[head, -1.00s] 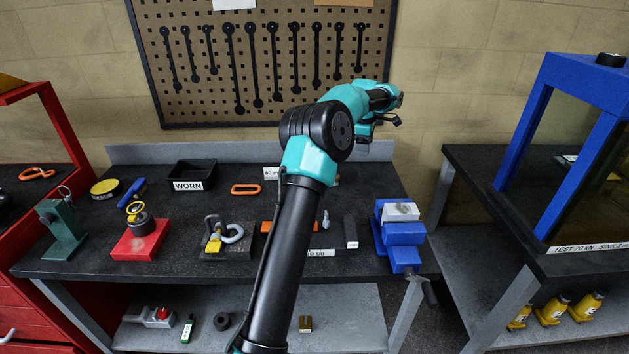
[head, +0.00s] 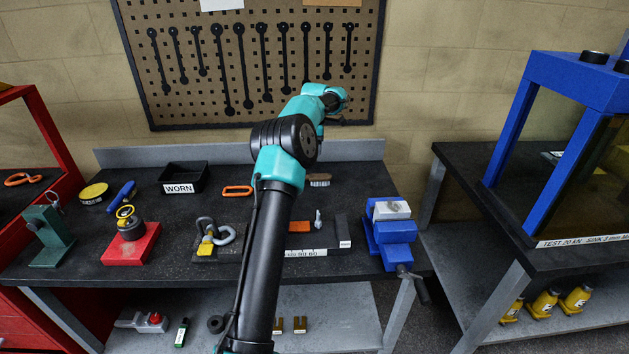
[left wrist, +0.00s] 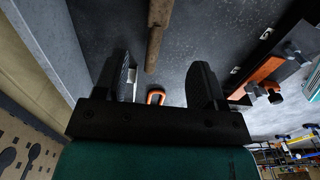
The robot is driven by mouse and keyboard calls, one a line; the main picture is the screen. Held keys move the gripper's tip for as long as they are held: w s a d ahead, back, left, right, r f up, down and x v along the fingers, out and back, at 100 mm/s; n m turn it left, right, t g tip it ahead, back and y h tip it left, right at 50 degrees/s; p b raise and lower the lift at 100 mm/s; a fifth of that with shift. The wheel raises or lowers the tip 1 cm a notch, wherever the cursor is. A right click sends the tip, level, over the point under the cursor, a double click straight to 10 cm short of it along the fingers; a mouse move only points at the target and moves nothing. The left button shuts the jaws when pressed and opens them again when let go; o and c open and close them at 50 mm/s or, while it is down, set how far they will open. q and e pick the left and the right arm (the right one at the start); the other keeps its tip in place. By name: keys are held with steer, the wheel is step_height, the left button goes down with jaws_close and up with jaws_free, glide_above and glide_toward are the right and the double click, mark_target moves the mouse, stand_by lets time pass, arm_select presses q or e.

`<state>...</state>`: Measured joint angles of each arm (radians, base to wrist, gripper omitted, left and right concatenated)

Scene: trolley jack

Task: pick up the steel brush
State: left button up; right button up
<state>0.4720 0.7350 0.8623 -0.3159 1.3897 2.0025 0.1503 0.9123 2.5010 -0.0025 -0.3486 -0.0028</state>
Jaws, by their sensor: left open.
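The steel brush (head: 319,181) lies at the back of the black bench top, to the right of my arm; its brown back and pale bristles show. In the left wrist view its brown wooden body (left wrist: 157,32) lies beyond the fingertips, roughly in line with the gap between them. My left gripper (left wrist: 160,80) is open, with nothing between its two black fingers. In the head view my left arm reaches over the bench, and its wrist is above and behind the brush, near the pegboard. My right gripper is not in view.
An orange ring (head: 237,191) lies left of my arm; a black WORN bin (head: 184,180) stands further left. A blue vise (head: 393,236) is at the right front. The pegboard (head: 190,105) hangs behind. Bare bench top lies right of the brush.

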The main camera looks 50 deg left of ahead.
mark_target(315, 175)
arm_select(q)
step_height(315, 175, down, 8)
steer(key=shift+f, duration=0.25)
steer(key=shift+a+f, duration=0.1)
steer(key=shift+f, duration=2.55)
steer(key=shift+c, duration=0.2)
steer(key=c, duration=1.1)
